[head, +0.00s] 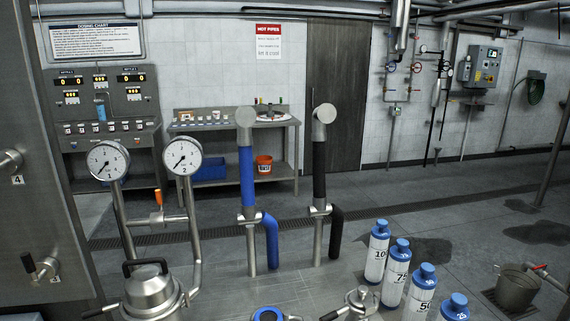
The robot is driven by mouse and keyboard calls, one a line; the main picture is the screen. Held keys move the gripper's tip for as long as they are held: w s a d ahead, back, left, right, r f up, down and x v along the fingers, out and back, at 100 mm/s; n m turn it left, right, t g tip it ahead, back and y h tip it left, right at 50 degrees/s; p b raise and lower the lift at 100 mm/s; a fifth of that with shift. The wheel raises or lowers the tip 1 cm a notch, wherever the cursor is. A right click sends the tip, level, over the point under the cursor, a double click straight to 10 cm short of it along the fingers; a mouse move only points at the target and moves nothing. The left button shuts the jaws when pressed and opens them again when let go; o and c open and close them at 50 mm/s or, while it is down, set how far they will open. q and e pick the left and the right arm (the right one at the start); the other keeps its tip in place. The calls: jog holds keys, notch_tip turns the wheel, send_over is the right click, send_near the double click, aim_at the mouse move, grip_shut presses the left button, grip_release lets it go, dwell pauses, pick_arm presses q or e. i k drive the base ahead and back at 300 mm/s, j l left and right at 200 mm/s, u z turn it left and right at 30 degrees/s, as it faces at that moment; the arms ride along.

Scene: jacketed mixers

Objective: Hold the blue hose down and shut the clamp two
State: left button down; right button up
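The blue hose (271,242) hangs bent downward beside a steel standpipe, below a pipe with a blue sleeve (247,175). Its lower end is close to the floor. A steel joint (250,217) sits at the top of the hose. No clamp marked two can be made out. A steel fitting with a handle (360,300) is at the bottom edge, partly cut off. A blue ring-shaped part (267,314) beside it is also cut off. Neither of my grippers is in view.
A black hose (336,232) hangs right of the blue one. Blue-capped bottles (396,272) stand at lower right near a steel pot (517,288). Two gauges (183,157) and a lidded steel vessel (150,291) are at left. The floor behind at right is open.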

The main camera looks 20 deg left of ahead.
aim_at(245, 116)
jog(key=i+l+z, duration=0.35)
jog(key=l, duration=0.3)
jog(key=i+l+z, duration=0.35)
jog(key=l, duration=0.3)
jog(key=i+l+z, duration=0.35)
jog(key=i+u, duration=0.25)
jog(key=i, duration=0.2)
jog(key=i+l+u, duration=0.1)
jog(key=i+u, duration=0.15)
jog(key=i, duration=0.15)
jog(key=i+l+u, duration=0.25)
jog(key=i, duration=0.2)
jog(key=i+l+u, duration=0.25)
jog(key=i, duration=0.15)
jog(key=i+j+u, duration=0.15)
jog(key=u, duration=0.35)
jog(key=i+u, duration=0.6)
jog(key=u, duration=0.35)
jog(key=i+l+u, duration=0.25)
jog(key=u, duration=0.2)
jog(key=i+l+u, duration=0.2)
jog(key=u, duration=0.3)
jog(key=i+l+u, duration=0.1)
jog(key=i+u, duration=0.15)
jog(key=u, duration=0.15)
jog(key=i+l+u, duration=0.15)
jog(key=u, duration=0.3)
jog(key=i+l+u, duration=0.25)
jog(key=u, duration=0.15)
